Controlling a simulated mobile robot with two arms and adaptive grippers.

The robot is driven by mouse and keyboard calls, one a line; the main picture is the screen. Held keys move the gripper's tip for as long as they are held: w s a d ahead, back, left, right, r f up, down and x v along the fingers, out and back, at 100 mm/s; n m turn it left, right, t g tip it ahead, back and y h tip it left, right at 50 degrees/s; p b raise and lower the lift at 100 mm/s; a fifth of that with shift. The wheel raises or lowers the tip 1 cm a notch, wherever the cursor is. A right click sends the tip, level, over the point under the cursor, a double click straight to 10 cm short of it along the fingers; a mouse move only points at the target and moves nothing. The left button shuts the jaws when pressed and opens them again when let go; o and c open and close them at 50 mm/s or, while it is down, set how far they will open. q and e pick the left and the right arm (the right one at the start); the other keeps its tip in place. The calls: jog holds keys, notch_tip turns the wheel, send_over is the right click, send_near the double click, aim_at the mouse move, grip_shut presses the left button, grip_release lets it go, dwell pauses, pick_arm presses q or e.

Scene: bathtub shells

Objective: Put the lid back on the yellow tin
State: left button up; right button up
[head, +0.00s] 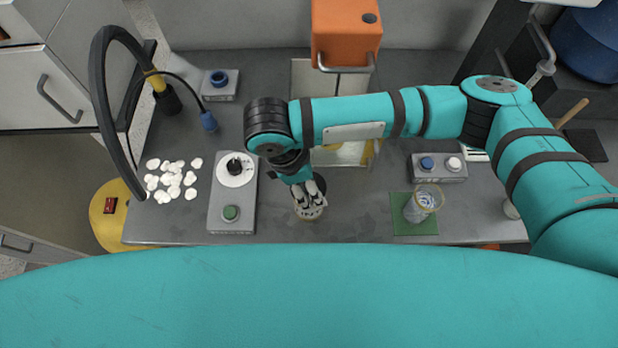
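My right gripper (310,194) reaches down from the teal arm at the middle front of the counter. My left gripper is not in view.
A clear container with a yellow rim (427,198) stands on a green mat (402,228) at right. A dial panel (232,195) and white shells (173,178) lie left. A button box (438,176) stands back right. An orange machine (345,30) is behind.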

jog(key=shift+f+p, duration=0.15)
jog(key=shift+p, duration=0.55)
dwell(0.9)
dwell(0.3)
jog(key=o, duration=1.1)
jog(key=shift+o, duration=0.7)
jog(key=shift+r+p, duration=2.35)
jog(key=shift+p, duration=0.3)
jog(key=shift+r, duration=1.15)
